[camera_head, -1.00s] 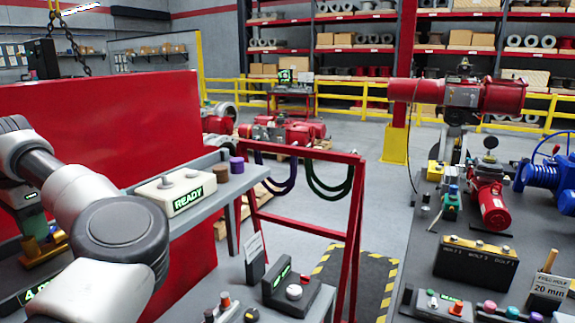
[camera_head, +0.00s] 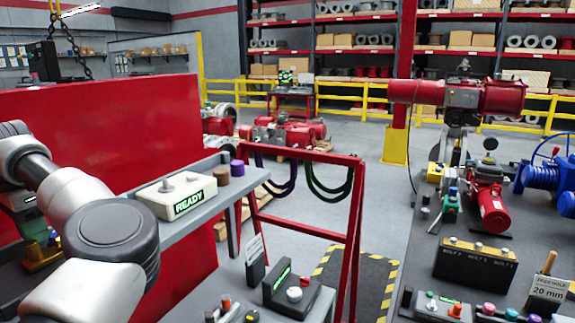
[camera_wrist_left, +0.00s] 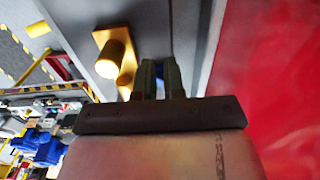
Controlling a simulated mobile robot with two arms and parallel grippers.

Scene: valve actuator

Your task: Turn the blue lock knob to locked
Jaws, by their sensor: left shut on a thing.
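My left gripper (camera_head: 38,232) is at the far left of the head view, low over a yellow fixture (camera_head: 42,256) beside the red panel. My own arm partly covers it. A gold plate with a round knob (camera_wrist_left: 115,60) shows just left of the fingers. My right gripper is in neither view.
A red panel (camera_head: 110,140) rises behind the left arm. A pale box reading READY (camera_head: 158,202) stands on the grey bench to its right. A red frame with hanging cables (camera_head: 355,220) and a bench of valve actuators (camera_head: 490,205) lie further right.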

